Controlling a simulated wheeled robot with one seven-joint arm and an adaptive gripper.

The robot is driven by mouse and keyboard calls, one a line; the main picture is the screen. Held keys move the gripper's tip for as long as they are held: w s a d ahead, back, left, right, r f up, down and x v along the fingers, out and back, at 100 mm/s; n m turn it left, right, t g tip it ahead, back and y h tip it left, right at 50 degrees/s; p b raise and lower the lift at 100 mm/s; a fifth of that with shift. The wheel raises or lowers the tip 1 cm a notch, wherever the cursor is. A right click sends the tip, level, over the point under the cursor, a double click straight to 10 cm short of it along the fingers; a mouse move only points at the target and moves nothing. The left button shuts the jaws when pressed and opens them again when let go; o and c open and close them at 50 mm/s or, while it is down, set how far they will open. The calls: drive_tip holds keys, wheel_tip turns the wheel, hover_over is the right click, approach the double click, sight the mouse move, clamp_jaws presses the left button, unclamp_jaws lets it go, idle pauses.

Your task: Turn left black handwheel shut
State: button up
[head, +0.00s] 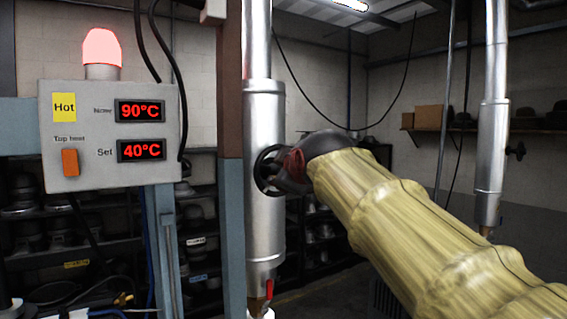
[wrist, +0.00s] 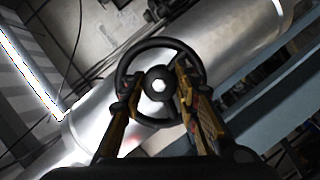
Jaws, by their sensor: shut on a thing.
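The left black handwheel (head: 267,170) sits on the side of the left silver pipe (head: 265,222). In the wrist view the handwheel (wrist: 160,46) fills the middle, with a dark hub and a pale centre nut. My gripper (wrist: 158,100) has one finger on each side of the hub, shut on the wheel. In the head view my gripper (head: 292,165) reaches the wheel from the right and hides part of it. The fingertips' exact contact on rim or spokes is hard to tell.
A control box (head: 110,135) reads 90°C and 40°C under a lit red lamp (head: 101,47). A brown and blue post (head: 231,190) stands close left of the pipe.

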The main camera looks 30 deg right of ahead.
drive_tip(key=shift+d+r+m+g+y+p, duration=0.1)
drive_tip(key=shift+m+g+y+p, duration=0.3)
drive_tip(key=shift+m, duration=0.7)
drive_tip(key=m+y, duration=0.2)
drive_tip(key=m, duration=0.1)
drive_tip(key=m+y, duration=0.2)
drive_tip(key=shift+m+g+b, duration=0.3)
drive_tip(key=shift+g, duration=0.1)
drive_tip(key=shift+f+m+y, duration=0.2)
drive_tip(key=shift+m+y, duration=0.8)
drive_tip(key=shift+m, duration=0.2)
drive_tip(key=m+y+b, duration=0.1)
drive_tip(key=m, duration=0.1)
drive_tip(key=m+y, duration=0.1)
drive_tip(key=m, duration=0.1)
drive_tip(key=shift+d+f+t+y+b, duration=0.1)
drive_tip(key=shift+t+y+b, duration=0.2)
drive_tip(key=shift+t+b, duration=0.1)
drive_tip(key=m+t+y+b, duration=0.1)
drive_tip(key=m+y, duration=0.1)
drive_tip(key=m, duration=0.3)
drive_tip(key=shift+b, duration=0.35)
drive_tip(key=shift+t, duration=0.3)
drive_tip(key=o, duration=0.8)
drive_tip(key=shift+w, duration=0.1)
